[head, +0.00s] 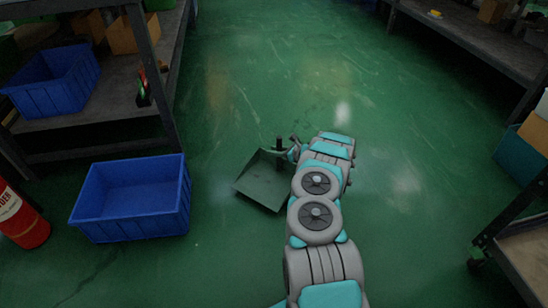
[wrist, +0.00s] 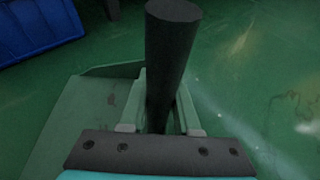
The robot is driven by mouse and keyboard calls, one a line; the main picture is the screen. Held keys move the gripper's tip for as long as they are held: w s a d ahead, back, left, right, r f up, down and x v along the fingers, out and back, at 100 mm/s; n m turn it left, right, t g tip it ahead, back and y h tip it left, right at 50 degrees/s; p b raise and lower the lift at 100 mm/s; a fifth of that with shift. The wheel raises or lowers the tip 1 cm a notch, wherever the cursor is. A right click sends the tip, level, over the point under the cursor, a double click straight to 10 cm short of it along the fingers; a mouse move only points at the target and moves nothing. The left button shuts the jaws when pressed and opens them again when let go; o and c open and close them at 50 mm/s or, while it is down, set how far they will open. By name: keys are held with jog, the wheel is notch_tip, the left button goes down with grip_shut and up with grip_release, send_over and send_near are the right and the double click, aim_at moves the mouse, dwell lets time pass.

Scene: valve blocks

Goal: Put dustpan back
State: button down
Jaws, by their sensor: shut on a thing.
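The green dustpan (head: 264,182) is at the centre of the head view, to the left of my arm, with its short dark handle (head: 280,144) upright. In the wrist view the dark handle (wrist: 171,55) stands between the fingers, and the green pan (wrist: 78,122) spreads to the left. My gripper (head: 294,149) is shut on the handle; its fingertips show in the wrist view (wrist: 160,128) on either side of it. I cannot tell whether the pan touches the floor.
An empty blue bin (head: 133,228) stands on the floor left of the dustpan, with a red extinguisher (head: 22,218) beyond it. A shelf (head: 115,100) holding another blue bin (head: 55,82) is at the upper left. Benches line the right. The green floor (head: 290,70) ahead is clear.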

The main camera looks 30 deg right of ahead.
aim_at(274, 167)
jog(key=shift+w+f+b, duration=0.2)
jog(key=shift+f+b, duration=0.25)
jog(key=shift+f, duration=1.3)
jog(key=c, duration=0.6)
grip_release()
jog(key=p+v, duration=0.2)
jog(key=v, duration=1)
jog(key=shift+s+d, duration=0.1)
